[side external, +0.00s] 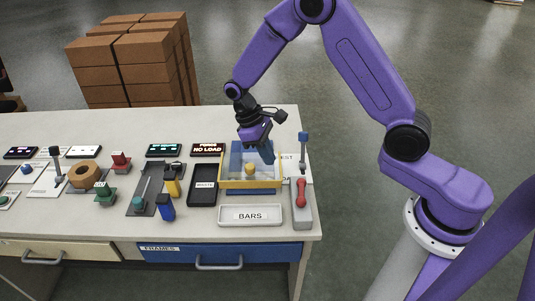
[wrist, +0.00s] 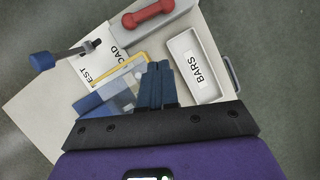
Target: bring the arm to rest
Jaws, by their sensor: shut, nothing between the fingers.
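My gripper (side external: 268,156) hangs over the right end of the workbench (side external: 60,228), fingers pointing down and tilted. Its blue-grey fingers show in the wrist view (wrist: 158,68), side by side and shut with nothing between them. In the side view they are above or in front of the back right part of a yellow-rimmed box (side external: 235,185); I cannot tell whether they touch it. A small yellow-orange piece (side external: 250,169) shows in the box, left of the fingers. My arm is bent, reaching in from the right.
An empty-looking BARS tray (side external: 250,222) and a grey block with a red handle (side external: 301,193) lie close by. A blue-topped lever (side external: 303,140) stands upright behind. A black WASTE tray (side external: 203,186) and several small fixtures fill the left. Cardboard boxes (side external: 150,58) stand behind the bench.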

